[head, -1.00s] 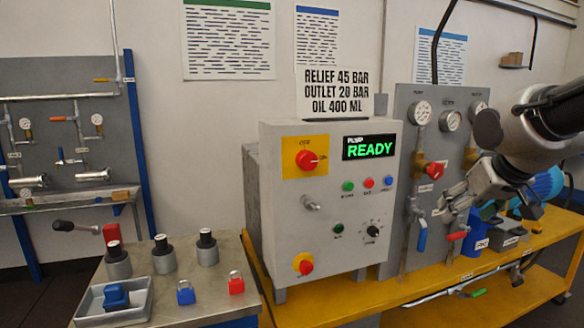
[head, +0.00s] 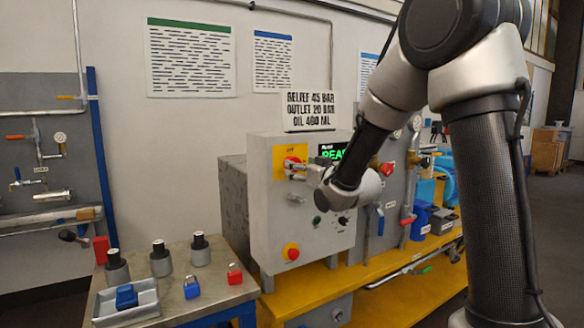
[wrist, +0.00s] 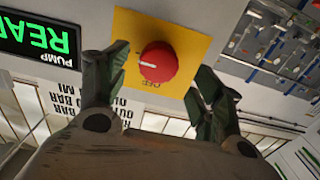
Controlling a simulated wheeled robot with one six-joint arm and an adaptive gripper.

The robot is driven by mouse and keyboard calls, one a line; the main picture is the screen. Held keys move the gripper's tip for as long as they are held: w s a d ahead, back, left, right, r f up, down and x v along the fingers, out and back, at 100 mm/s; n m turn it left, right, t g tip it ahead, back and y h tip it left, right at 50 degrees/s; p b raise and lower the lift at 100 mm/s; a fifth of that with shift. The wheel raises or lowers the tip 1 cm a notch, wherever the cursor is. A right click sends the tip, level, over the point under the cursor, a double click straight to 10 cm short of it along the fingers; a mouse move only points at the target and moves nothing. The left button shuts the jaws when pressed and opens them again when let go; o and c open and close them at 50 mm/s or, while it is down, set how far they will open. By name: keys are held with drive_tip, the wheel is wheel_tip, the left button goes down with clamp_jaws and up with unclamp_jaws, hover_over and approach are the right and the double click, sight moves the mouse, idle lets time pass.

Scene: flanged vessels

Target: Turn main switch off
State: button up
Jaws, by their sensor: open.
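The main switch is a round red knob (wrist: 160,63) on a yellow plate (wrist: 190,32) on the front of the grey cabinet (head: 262,222). The wrist view is upside down. The knob's white mark points left there, away from the OFF label side. In the head view the knob (head: 291,162) is partly covered by my gripper (head: 298,168). My gripper is open, with one finger on each side of the knob in the wrist view (wrist: 160,68). I cannot tell whether the fingers touch it.
A green READY display (wrist: 38,38) sits beside the plate. Below on the cabinet are a green button (head: 317,221) and a red-and-yellow button (head: 290,251). A steel table (head: 178,312) with padlocks stands at the left. Valves and pipes are to the right.

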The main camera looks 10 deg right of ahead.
drive_tip(key=x, duration=0.4)
drive_tip(key=shift+w, duration=0.1)
drive_tip(key=c, duration=1)
